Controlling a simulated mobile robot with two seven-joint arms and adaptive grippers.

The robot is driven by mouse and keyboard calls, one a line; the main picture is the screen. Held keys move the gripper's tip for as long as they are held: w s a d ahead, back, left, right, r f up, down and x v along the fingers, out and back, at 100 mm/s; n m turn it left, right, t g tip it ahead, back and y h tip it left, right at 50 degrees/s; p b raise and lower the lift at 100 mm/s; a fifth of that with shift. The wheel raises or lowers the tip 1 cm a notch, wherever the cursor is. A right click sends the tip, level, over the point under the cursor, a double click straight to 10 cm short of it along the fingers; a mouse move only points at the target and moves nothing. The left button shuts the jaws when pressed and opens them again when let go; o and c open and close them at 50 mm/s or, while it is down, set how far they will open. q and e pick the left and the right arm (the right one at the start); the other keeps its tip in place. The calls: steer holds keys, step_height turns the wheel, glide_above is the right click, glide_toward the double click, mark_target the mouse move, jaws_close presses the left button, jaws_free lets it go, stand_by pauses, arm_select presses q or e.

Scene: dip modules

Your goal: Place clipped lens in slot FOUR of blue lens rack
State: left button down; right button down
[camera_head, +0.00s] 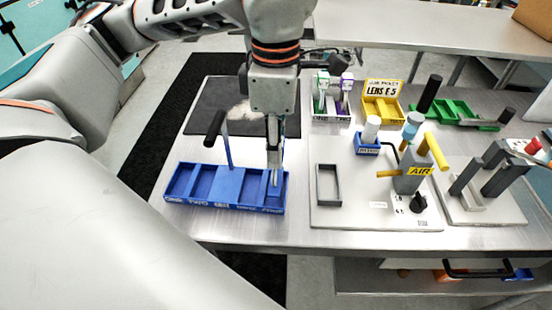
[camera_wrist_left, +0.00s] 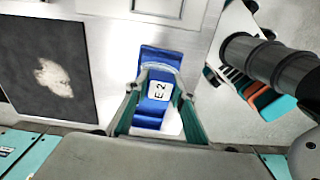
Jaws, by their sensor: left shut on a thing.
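The blue lens rack (camera_head: 228,187) lies near the front left of the metal table, with several slots in a row and a black-handled post at its back. My left gripper (camera_head: 274,178) points down at the rack's right end, over or in the rightmost slot. In the left wrist view its fingers (camera_wrist_left: 158,115) are shut on a blue clip (camera_wrist_left: 158,60) with a white label that seems to read "E 2". The lens itself cannot be made out. The picture does not show whether the clip touches the slot floor. My right gripper is not in view.
A dark mat (camera_head: 208,104) with a pale smear lies behind the rack. To the right are a grey board (camera_head: 335,217) with an open frame (camera_head: 328,184) and an AIR fixture (camera_head: 412,172). A yellow bin (camera_head: 381,110) and a green tray (camera_head: 455,112) stand behind.

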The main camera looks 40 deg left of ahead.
arm_select(q)
steer(key=shift+f, duration=1.8)
steer(key=shift+f, duration=0.15)
steer(key=c, duration=1.7)
jaws_free()
step_height(320, 180, up, 12)
steer(key=shift+r, duration=0.2)
